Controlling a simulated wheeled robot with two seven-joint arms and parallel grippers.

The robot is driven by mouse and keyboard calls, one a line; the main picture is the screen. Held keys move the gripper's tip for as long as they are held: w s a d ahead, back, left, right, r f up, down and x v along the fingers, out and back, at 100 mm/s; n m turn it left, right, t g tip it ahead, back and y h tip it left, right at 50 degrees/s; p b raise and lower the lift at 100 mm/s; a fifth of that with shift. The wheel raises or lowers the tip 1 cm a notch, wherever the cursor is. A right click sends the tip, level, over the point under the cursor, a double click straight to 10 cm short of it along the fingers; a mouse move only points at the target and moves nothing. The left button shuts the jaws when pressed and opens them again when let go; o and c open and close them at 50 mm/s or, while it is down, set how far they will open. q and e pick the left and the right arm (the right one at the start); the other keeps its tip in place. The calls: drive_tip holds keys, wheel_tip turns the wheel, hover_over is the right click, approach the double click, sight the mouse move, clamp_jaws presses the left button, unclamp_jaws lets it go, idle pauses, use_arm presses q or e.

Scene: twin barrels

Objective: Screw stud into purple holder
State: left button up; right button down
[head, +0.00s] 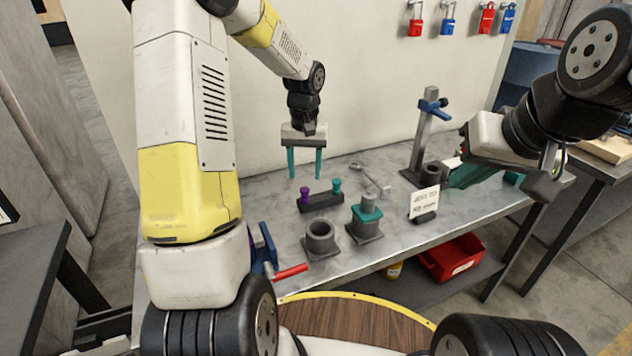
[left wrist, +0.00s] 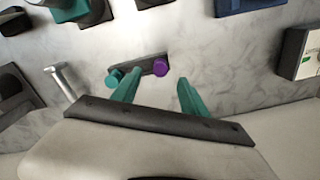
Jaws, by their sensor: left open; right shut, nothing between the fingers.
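A purple stud (head: 305,194) and a teal stud (head: 337,187) stand in a dark rack (head: 321,204) on the bench. The left wrist view shows the purple stud (left wrist: 160,67) and the teal stud (left wrist: 113,77) too. A grey holder (head: 320,241) with an open round bore stands in front of the rack. A second holder (head: 366,230) has a teal collar and a grey cylinder in it. My left gripper (head: 305,176) is open and empty above and behind the rack. My right gripper (head: 457,182) is shut and empty at the right, partly hidden.
A wrench (head: 371,179) lies behind the rack. A small sign (head: 424,202) and a post stand (head: 421,140) are on the right. A blue vise with a red handle (head: 290,272) is at the front left. A red bin (head: 452,258) sits below the bench.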

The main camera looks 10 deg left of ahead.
sight(305, 189)
use_arm(q)
drive_tip(key=shift+f, duration=1.3)
drive_tip(key=shift+f, duration=0.1)
wheel_tip(305, 189, down, 5)
drive_tip(key=shift+w+a, duration=0.1)
clamp_jaws()
